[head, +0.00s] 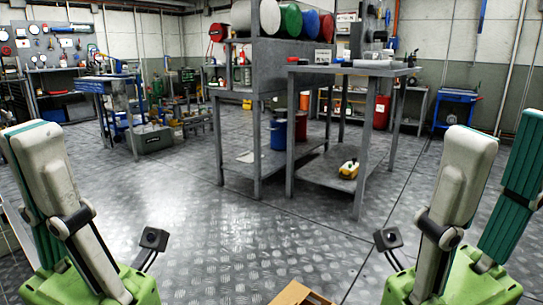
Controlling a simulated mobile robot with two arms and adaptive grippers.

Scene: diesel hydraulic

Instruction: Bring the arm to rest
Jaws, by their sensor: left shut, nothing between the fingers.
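My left gripper (35,135) stands upright at the left edge, with a light grey finger and teal edging close behind it. It is shut, with nothing held. Its green body is cut off by the bottom of the view. My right gripper (500,135) is at the right edge, also upright. Its grey finger and a ribbed teal finger stand apart with a gap, and nothing shows between them. Both grippers are clear of the furniture in the picture.
A grey metal workbench (350,68) with a lower shelf stands ahead, a yellow item (349,169) on the shelf. A blue workbench (105,80) is at the back left, a blue cabinet (456,108) at the back right. A cardboard box (298,294) is low in front. Bare floor (230,230) lies between.

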